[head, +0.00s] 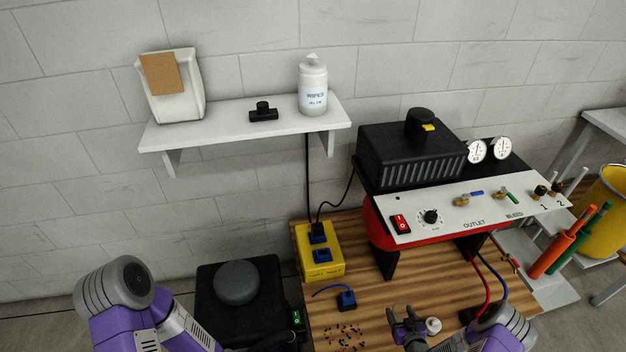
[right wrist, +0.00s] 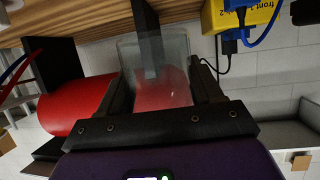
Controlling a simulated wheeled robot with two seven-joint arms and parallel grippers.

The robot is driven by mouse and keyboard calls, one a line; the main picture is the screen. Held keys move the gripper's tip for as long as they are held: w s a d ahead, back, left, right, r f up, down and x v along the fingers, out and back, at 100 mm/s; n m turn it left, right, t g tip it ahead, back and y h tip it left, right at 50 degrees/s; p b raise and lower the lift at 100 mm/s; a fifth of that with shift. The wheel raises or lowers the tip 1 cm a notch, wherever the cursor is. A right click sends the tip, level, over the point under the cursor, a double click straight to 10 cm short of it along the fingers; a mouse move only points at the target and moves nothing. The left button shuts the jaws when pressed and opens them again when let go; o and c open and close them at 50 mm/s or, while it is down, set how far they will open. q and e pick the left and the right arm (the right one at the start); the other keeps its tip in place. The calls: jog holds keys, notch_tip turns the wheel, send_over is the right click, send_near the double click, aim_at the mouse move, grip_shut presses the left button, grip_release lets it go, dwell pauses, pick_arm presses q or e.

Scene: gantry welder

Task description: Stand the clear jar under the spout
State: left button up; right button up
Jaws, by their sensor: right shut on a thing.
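My right gripper (head: 404,318) is low over the wooden bench in front of the compressor. In the right wrist view its two dark fingers (right wrist: 163,78) are shut on the clear jar (right wrist: 182,50), one on each side. The jar is see-through, and a dark upright bar and red surface show behind or through it. In the head view the jar is hard to make out at the fingers. I cannot tell whether it touches the bench. I cannot pick out a spout for sure.
The compressor's panel (head: 480,207) and red tank (right wrist: 68,85) stand close by. A yellow box (head: 318,262), a blue plug (head: 346,299), a small white round part (head: 433,325) and scattered bits (head: 340,335) are on the bench (head: 375,290). Red and blue hoses run at right.

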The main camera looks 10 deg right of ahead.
jog(key=w+a+r, duration=0.4)
jog(key=a+r, duration=0.2)
jog(key=r, duration=0.5)
jog(key=w+a+r, duration=0.4)
jog(key=a+r, duration=0.3)
jog(key=r, duration=0.4)
jog(key=s+a+r, duration=0.3)
jog(key=a+r, duration=0.1)
jog(key=r, duration=0.2)
jog(key=shift+s+a+r, duration=0.15)
jog(key=shift+a, duration=0.2)
